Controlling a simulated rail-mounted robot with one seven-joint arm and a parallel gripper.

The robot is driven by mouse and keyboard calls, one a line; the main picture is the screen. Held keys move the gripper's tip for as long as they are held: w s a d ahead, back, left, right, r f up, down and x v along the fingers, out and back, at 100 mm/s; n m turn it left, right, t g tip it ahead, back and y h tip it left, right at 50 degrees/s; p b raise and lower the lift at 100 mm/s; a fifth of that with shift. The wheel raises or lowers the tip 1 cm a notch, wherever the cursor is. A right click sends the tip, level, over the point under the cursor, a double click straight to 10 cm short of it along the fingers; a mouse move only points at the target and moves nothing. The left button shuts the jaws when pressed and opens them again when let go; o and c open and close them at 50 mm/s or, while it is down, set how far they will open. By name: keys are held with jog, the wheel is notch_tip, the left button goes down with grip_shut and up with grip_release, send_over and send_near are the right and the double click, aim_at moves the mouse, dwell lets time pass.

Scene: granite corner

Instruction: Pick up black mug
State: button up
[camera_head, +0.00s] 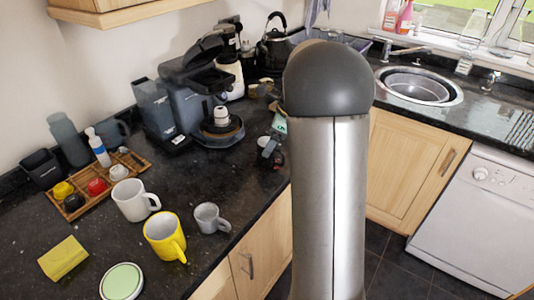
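White (131,203), yellow (161,238) and grey (208,219) mugs stand toward the front. A wooden tray (127,160) with small items lies before the dark mug. A coffee machine (197,98) stands right of it. A sink (418,86) is at the right.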

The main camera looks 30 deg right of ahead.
jog(key=shift+p+x, duration=0.35)
jog(key=shift+x, duration=2.45)
jog(key=shift+s, duration=0.15)
jog(key=c, duration=1.1)
jog(key=shift+c, duration=0.4)
jog(key=shift+r, duration=0.15)
